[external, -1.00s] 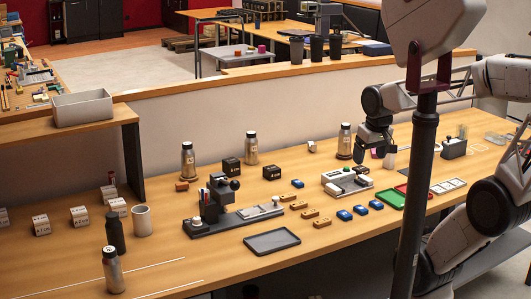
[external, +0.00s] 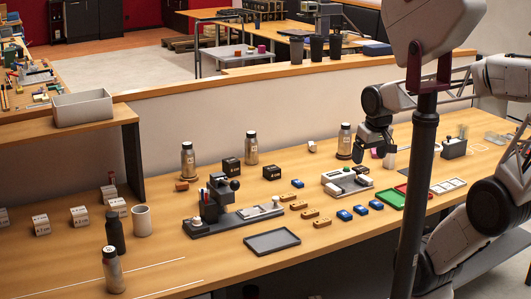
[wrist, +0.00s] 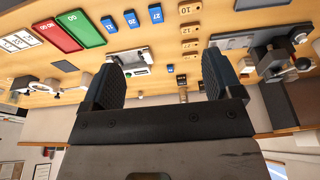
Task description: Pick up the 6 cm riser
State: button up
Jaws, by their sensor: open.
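Several pale labelled blocks that look like risers stand at the left of the bench in the external view: one (external: 41,225) at the far left, one (external: 79,216) beside it, and one (external: 118,207) near the white cup. Their labels are too small to read surely, so I cannot tell which is the 6 cm riser. Two black labelled blocks (external: 231,167) (external: 271,172) stand farther back. My gripper (external: 372,152) is over the right part of the bench, far from the pale blocks. In the wrist view my gripper (wrist: 160,78) is open with nothing between its fingers.
A white cup (external: 142,220) and dark bottle (external: 115,236) stand near the pale blocks. The marking device (external: 212,205), grey tray (external: 272,241) and small blue and wooden pieces occupy the middle. Tall bottles (external: 188,160) (external: 251,148) (external: 345,141) stand at the back.

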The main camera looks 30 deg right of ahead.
jog(key=w+a+m+t, duration=0.25)
jog(key=w+m, duration=0.65)
jog(key=w, duration=0.9)
jog(key=m+t+y, duration=0.1)
jog(key=m+t, duration=0.5)
jog(key=m, duration=1.1)
send_over(235, 164)
jog(key=s+d, duration=0.4)
jog(key=s, duration=0.8)
notch_tip(235, 164, down, 11)
jog(key=w+a+f+m, duration=0.1)
jog(key=w+f+m, duration=0.1)
jog(key=f+m, duration=0.1)
jog(key=w+a+f+m+t, duration=0.1)
jog(key=w+f+m, duration=0.1)
jog(key=w+f, duration=0.1)
jog(key=w+a+f+m+t, duration=0.1)
jog(key=w+f+m, duration=0.1)
jog(key=f+m, duration=0.1)
jog(key=shift+w+a+f+m+t, duration=0.15)
jog(key=shift+f+m+t, duration=0.15)
jog(key=shift+f, duration=0.5)
jog(key=shift+x, duration=1.3)
jog(key=shift+w, duration=0.15)
jog(key=shift+a+x, duration=0.1)
jog(key=shift+x, duration=1.1)
jog(key=shift+a+x, duration=0.15)
jog(key=shift+x, duration=1.05)
